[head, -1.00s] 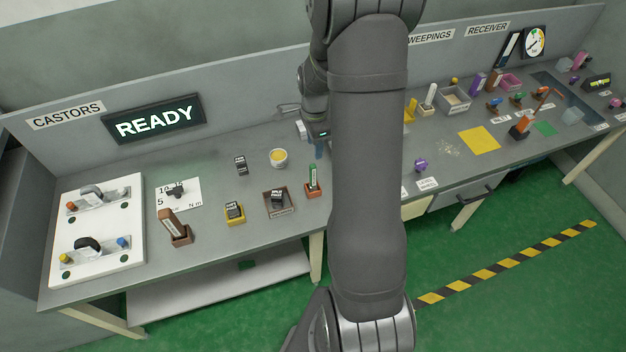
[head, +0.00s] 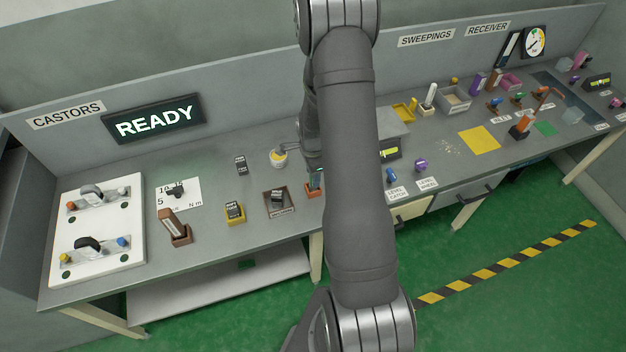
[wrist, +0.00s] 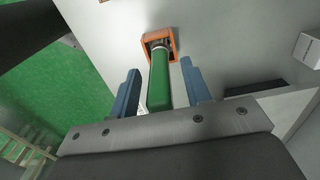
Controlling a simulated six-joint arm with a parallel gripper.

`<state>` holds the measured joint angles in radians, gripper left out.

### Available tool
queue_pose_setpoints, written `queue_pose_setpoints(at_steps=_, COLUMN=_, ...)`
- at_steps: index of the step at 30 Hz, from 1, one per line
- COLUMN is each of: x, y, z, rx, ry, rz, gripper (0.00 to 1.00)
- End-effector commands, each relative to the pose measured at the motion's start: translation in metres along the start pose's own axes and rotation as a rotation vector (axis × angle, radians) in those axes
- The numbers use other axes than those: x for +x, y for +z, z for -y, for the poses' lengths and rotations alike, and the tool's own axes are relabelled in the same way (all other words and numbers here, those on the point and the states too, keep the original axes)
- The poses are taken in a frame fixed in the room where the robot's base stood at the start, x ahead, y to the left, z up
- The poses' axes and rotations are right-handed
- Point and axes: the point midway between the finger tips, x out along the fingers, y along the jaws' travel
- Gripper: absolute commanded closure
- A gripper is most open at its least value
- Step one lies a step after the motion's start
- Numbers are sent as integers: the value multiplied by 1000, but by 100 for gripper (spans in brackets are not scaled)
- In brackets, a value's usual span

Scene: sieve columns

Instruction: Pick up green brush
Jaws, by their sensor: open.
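The green brush (wrist: 160,80) stands in a small orange holder (wrist: 172,38) on the bench, and its green handle points toward the wrist camera. My gripper (wrist: 161,82) is open, with one blue finger on each side of the handle and visible gaps to both. In the head view the orange holder (head: 312,190) shows at the bench's front edge. The brush there is mostly hidden by my arm and gripper. The brush's lower end is hidden inside the holder.
To the left stand a brown box (head: 280,200), a yellow holder (head: 235,215) and a round cup of yellow material (head: 280,158). A brown holder (head: 180,238) and a white castor board (head: 97,225) lie farther left. A blue knob (head: 391,175) is right of my arm.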

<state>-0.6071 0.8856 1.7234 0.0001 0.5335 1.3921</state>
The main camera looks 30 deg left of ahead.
Motion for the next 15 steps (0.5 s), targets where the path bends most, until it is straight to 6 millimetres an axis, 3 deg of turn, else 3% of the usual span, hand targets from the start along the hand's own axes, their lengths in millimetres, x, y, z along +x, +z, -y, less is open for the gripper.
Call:
queue_pose_setpoints(at_steps=10, x=6, y=0, z=0, rx=0, ry=-1, rz=0, gripper=58)
queue_pose_setpoints(at_steps=15, x=6, y=0, z=0, rx=0, ry=-1, rz=0, gripper=92)
